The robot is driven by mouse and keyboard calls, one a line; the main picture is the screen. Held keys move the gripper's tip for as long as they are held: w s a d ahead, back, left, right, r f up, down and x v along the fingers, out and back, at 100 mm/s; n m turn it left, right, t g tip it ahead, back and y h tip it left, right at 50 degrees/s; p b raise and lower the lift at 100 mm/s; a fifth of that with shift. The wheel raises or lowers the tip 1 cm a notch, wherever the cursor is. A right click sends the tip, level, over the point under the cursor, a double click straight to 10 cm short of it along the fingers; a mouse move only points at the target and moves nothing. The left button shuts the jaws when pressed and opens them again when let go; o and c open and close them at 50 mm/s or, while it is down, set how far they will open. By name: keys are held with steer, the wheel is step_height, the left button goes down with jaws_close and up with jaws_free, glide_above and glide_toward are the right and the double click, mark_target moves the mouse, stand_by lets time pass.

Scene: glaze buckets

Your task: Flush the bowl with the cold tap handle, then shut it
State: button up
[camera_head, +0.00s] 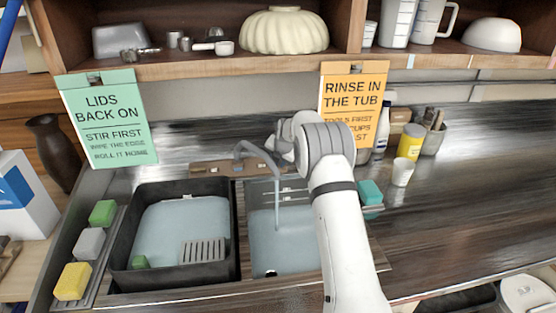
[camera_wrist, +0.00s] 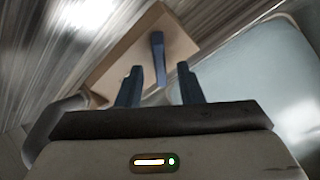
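The grey tap spout (camera_head: 254,150) rises from a wooden block (camera_head: 215,167) behind the sink. A thin stream of water (camera_head: 278,205) falls from it into the right-hand bowl (camera_head: 265,235). In the wrist view, a small blue tap handle (camera_wrist: 157,48) stands up from the wooden block (camera_wrist: 125,60). My gripper (camera_wrist: 160,78) is open, with the handle between its two dark fingertips; gaps show on both sides. The bowl (camera_wrist: 265,65) lies to the right. In the head view my arm covers part of the bowl, and the fingertips cannot be made out.
A dark tub (camera_head: 122,235) with pale liquid and a grate (camera_head: 203,251) sits left of the bowl. Sponges (camera_head: 88,245) line its left side. A white cup (camera_head: 402,172) and a yellow jar (camera_head: 410,142) stand right. A shelf (camera_head: 200,66) hangs above; the right counter is mostly clear.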

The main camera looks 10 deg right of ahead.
steer(key=shift+x, duration=0.95)
steer(key=shift+c, duration=0.5)
jaws_close()
